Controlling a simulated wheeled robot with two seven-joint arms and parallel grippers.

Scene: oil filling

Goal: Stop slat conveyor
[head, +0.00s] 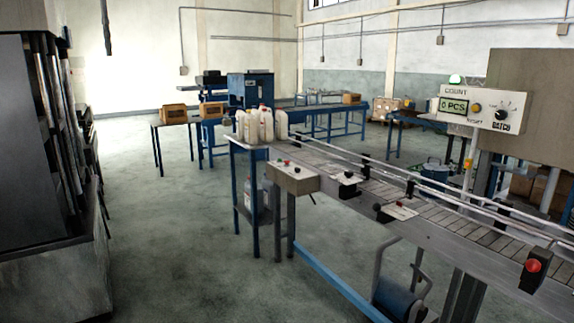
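The slat conveyor (468,229) runs from the middle of the head view to the lower right, with metal guide rails above its slats. A dark box with a red button (533,266) is fixed on its near side at the lower right. A grey control box (293,177) with small buttons, one of them red, is at its far left end. A counter panel (474,106) above the conveyor reads "0 PCS" and has a yellow button and a black knob. Neither of my grippers is in view.
Several cream jugs (254,126) stand on a blue-legged table at the conveyor's far end. Blue tables with brown boxes (174,113) and a blue machine (250,90) are farther back. A dark cabinet (35,140) stands at left. The floor (165,220) between is clear.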

